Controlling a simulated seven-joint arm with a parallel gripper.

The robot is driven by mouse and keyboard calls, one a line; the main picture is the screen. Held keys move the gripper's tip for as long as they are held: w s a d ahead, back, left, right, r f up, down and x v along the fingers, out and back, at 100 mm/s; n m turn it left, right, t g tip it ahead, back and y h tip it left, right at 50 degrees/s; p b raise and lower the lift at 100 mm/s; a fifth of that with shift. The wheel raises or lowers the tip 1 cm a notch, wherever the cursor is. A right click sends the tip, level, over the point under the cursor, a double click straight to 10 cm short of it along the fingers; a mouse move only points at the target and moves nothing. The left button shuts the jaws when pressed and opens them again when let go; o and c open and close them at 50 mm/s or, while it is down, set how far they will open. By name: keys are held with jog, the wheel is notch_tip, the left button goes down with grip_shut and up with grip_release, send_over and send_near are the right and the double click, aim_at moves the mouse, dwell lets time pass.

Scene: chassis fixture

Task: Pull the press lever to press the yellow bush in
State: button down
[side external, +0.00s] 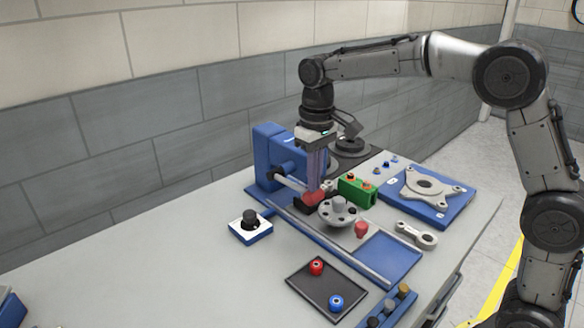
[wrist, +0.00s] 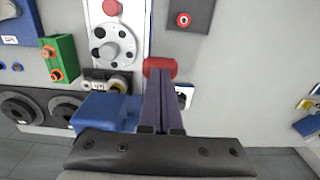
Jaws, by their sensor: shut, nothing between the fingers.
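The blue press (side external: 268,150) stands at the back of the bench. Its grey lever rod (side external: 289,181) ends in a red knob (side external: 314,198), also seen in the wrist view (wrist: 160,66). My gripper (side external: 316,188) points down with its fingers together and empty, its tips right at the red knob. In the wrist view the fingers (wrist: 158,76) overlap the knob's near edge; I cannot tell whether they touch it. A small yellowish round part (wrist: 119,84) shows beside the press in the wrist view; I cannot tell whether it is the yellow bush.
A grey round flange (side external: 338,211) and a green block (side external: 357,190) stand right of the knob. A black tray (side external: 300,285) holds a red and a blue bush. A button box (side external: 250,227) sits left. A blue plate fixture (side external: 428,194) lies at right.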

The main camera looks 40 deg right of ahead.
jog(key=shift+f, duration=0.3)
notch_tip(320, 180, up, 10)
jog(key=w, duration=0.1)
jog(key=shift+w+r, duration=0.2)
jog(key=shift+w, duration=0.05)
dwell(0.7)
jog(key=s+d+r+t, duration=0.1)
jog(key=s+r+t, duration=0.15)
jog(key=s, duration=0.55)
jog(key=s+d+r+t, duration=0.15)
jog(key=s+r, duration=0.25)
jog(key=s, duration=0.4)
jog(key=s+d+f+t, duration=0.1)
jog(key=s+f, duration=1.1)
jog(key=f, duration=0.3)
jog(key=shift+f+t, duration=0.3)
